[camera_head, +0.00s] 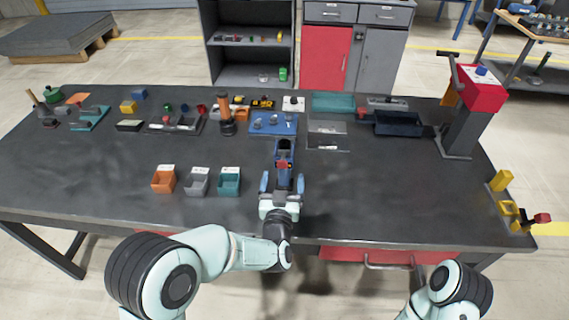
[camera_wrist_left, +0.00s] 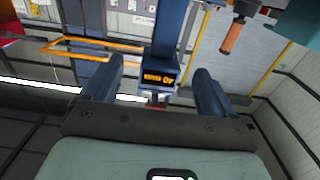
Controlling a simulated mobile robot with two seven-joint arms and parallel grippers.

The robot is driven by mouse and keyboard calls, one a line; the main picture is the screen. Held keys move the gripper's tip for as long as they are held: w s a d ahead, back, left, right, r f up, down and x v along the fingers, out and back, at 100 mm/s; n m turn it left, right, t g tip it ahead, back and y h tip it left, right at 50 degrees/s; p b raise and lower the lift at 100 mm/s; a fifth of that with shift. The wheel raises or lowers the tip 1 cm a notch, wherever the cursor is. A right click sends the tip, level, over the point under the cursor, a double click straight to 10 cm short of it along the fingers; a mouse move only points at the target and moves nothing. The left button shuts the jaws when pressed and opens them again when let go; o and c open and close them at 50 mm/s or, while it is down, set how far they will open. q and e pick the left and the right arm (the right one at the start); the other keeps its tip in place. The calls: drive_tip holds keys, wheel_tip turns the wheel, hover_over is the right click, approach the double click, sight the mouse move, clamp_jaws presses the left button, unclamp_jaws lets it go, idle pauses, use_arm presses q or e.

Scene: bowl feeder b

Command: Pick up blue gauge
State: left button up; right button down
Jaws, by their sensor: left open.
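The blue gauge (camera_head: 284,148) stands near the middle of the table in the head view, with a small red part low on it. In the left wrist view the gauge (camera_wrist_left: 160,77) shows as a blue upright body with a lit orange display. My left gripper (camera_head: 282,180) is open at the gauge's near side. In the left wrist view its two dark blue fingers (camera_wrist_left: 157,92) appear on either side of the gauge, with gaps visible. I cannot tell how far the gauge reaches between them. My right gripper is out of view; only part of my right arm shows.
Orange (camera_head: 164,180), grey (camera_head: 196,182) and teal (camera_head: 229,182) bins stand left of my left gripper. A blue plate (camera_head: 273,124) and an orange-brown handled tool (camera_head: 227,121) are behind. A red-topped press (camera_head: 481,92) stands at right. The table's right-centre is clear.

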use_arm(q)
drive_tip(key=w, duration=0.5)
drive_tip(key=shift+a+p, duration=0.1)
drive_tip(key=shift+p, duration=0.3)
drive_tip(key=shift+r, duration=0.1)
drive_tip(key=c, duration=1.3)
drive_tip(key=shift+r, duration=0.15)
wheel_tip(320, 180, up, 20)
drive_tip(key=p, duration=0.3)
drive_tip(key=shift+f, duration=0.35)
